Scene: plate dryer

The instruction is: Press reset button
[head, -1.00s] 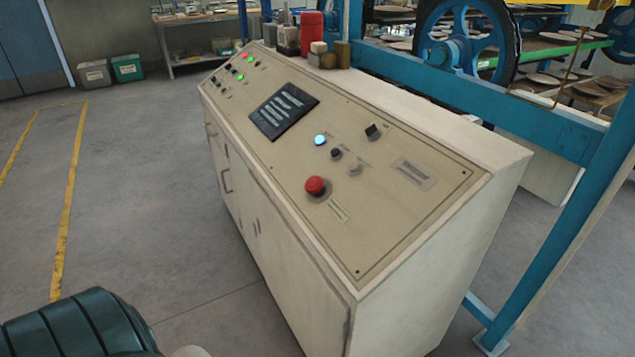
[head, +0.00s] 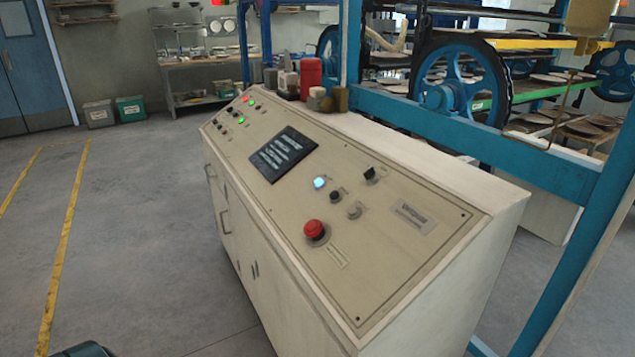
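The control console (head: 290,285) stands in the middle of the head view with a sloped beige panel facing up. On the panel are a lit pale-blue button (head: 320,182), a small black knob or button (head: 336,196), a grey button (head: 354,212), a black selector switch (head: 370,174) and a large red mushroom button (head: 315,229). The labels are too small to read, so I cannot tell which one is marked reset. Neither gripper shows, and nothing touches the panel.
A dark screen (head: 283,153) and small red and green lights sit further left on the panel. A red canister (head: 311,76) and small containers stand on the console's back edge. A blue frame post (head: 575,265) rises at right. Open floor (head: 140,230) lies left.

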